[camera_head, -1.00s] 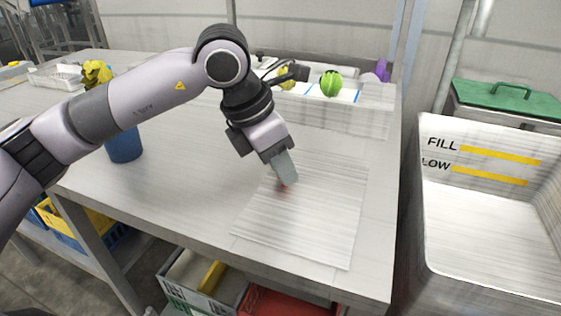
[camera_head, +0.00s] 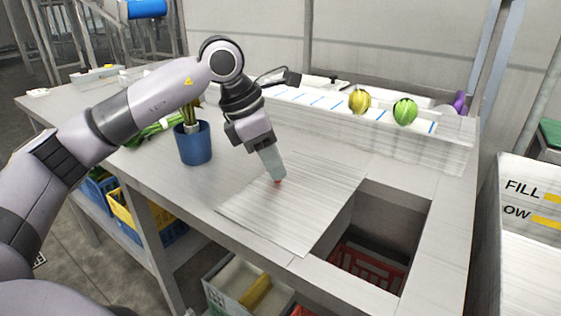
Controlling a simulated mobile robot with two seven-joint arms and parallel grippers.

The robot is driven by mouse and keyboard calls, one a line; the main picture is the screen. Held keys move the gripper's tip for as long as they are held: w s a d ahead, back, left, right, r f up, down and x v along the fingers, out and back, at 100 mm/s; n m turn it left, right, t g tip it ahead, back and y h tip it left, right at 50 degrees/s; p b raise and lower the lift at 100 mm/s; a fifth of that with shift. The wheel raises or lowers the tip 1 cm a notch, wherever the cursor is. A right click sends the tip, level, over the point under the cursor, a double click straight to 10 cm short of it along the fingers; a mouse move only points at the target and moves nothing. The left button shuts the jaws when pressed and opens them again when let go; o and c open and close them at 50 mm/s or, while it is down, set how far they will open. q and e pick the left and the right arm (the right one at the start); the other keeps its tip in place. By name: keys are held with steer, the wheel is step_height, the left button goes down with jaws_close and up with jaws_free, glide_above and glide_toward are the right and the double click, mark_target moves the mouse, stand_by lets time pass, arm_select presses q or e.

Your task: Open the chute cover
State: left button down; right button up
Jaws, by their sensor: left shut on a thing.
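The chute cover (camera_head: 312,207) is a flat, ribbed metal plate on the table top. It lies to the left of the square chute opening (camera_head: 385,235), which is mostly uncovered. Through the opening a red crate (camera_head: 368,272) shows below. My left gripper (camera_head: 276,180) points down at the cover's middle and is shut on its small red knob (camera_head: 278,183), which is mostly hidden by the fingers. My right gripper is not in the view.
A white rack (camera_head: 330,108) at the back holds a yellow and a green round vegetable (camera_head: 405,111). A bin marked FILL (camera_head: 520,220) stands at the right. Crates sit under the table.

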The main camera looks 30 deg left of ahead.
arm_select(q)
steer(key=c, duration=0.8)
jaws_free()
steer(key=shift+c, duration=0.2)
steer(key=p+v, duration=0.1)
steer(key=v, duration=0.6)
